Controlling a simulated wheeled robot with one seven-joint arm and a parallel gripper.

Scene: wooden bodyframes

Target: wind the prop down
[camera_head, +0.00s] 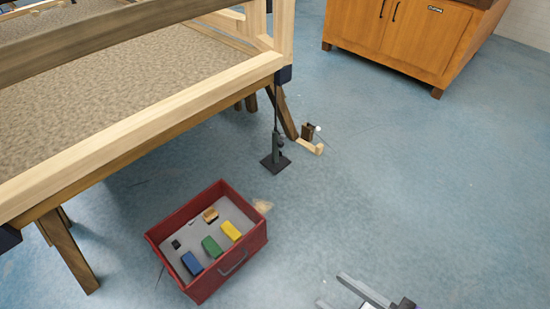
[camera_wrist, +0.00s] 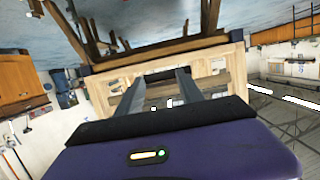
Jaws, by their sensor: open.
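The prop (camera_head: 277,150) is a dark upright post on a square black foot, standing on the floor under the near corner of the wooden frame (camera_head: 150,125). Its thin upper rod reaches up to a dark block (camera_head: 284,75) at that corner; I cannot tell whether it bears load. My gripper (camera_head: 329,288) is at the bottom edge of the head view, right of and nearer than the prop, well apart from it. In the wrist view my gripper (camera_wrist: 157,88) shows two spread fingers with nothing held. The wooden frame (camera_wrist: 215,75) shows beyond them, tilted; I cannot make out the prop there.
A red crate (camera_head: 230,268) with coloured blocks stands on the floor left of my gripper. Trestle legs (camera_head: 68,250) stand under the frame. A small wooden piece (camera_head: 310,146) lies right of the prop. A wooden cabinet (camera_head: 400,40) is at the back.

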